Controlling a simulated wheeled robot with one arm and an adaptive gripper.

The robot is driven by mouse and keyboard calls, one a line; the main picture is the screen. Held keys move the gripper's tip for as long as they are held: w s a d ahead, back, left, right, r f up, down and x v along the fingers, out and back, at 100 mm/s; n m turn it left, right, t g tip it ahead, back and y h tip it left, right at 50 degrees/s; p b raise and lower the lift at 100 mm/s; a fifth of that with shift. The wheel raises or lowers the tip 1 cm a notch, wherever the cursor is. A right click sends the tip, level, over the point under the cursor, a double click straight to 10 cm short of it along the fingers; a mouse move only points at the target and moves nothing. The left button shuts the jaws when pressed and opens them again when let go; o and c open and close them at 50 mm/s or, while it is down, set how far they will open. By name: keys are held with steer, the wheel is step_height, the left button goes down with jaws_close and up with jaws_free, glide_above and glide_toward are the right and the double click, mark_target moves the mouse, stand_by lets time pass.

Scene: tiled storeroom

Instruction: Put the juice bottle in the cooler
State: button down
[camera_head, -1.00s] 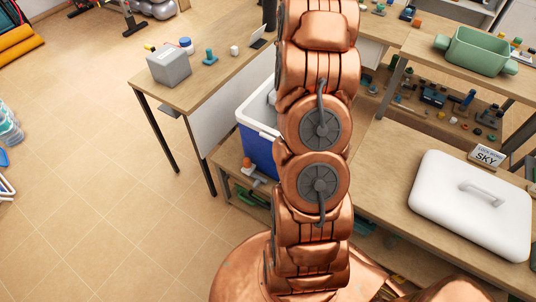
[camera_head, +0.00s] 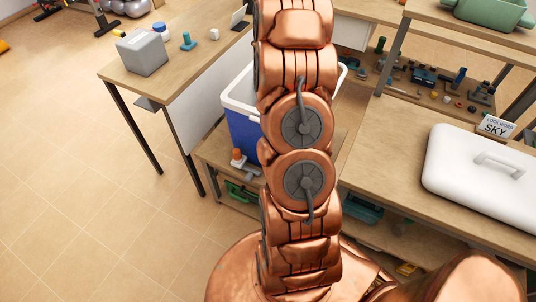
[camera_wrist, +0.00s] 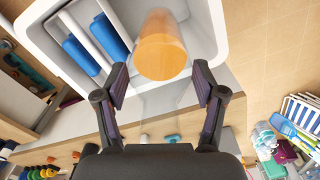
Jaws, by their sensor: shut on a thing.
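The juice bottle (camera_wrist: 162,45) shows in the wrist view, with orange juice at its far end and a clear part nearer my gripper (camera_wrist: 160,82). My gripper's two dark fingers are shut on the clear part, one on each side. The bottle overlaps the opening of the cooler (camera_wrist: 215,20) in this view; how deep it sits cannot be told. In the head view the cooler (camera_head: 242,130) is a blue box with a white rim, open at the top, partly hidden behind my arm. Blue blocks (camera_wrist: 88,45) lie inside it. My gripper is hidden in the head view.
The cooler stands on a low wooden shelf beside a table with a grey box (camera_head: 141,52). A white lid (camera_head: 480,190) and a SKY sign (camera_head: 495,126) are on the right bench. A small orange-and-white thing (camera_head: 238,158) is near the cooler.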

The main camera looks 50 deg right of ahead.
step_height(320, 180, down, 31)
steer(key=b, duration=2)
steer(key=shift+f, duration=0.1)
steer(key=shift+c, duration=0.5)
jaws_free()
steer(key=shift+f, duration=0.1)
step_height(320, 180, up, 12)
steer(key=shift+r, duration=0.15)
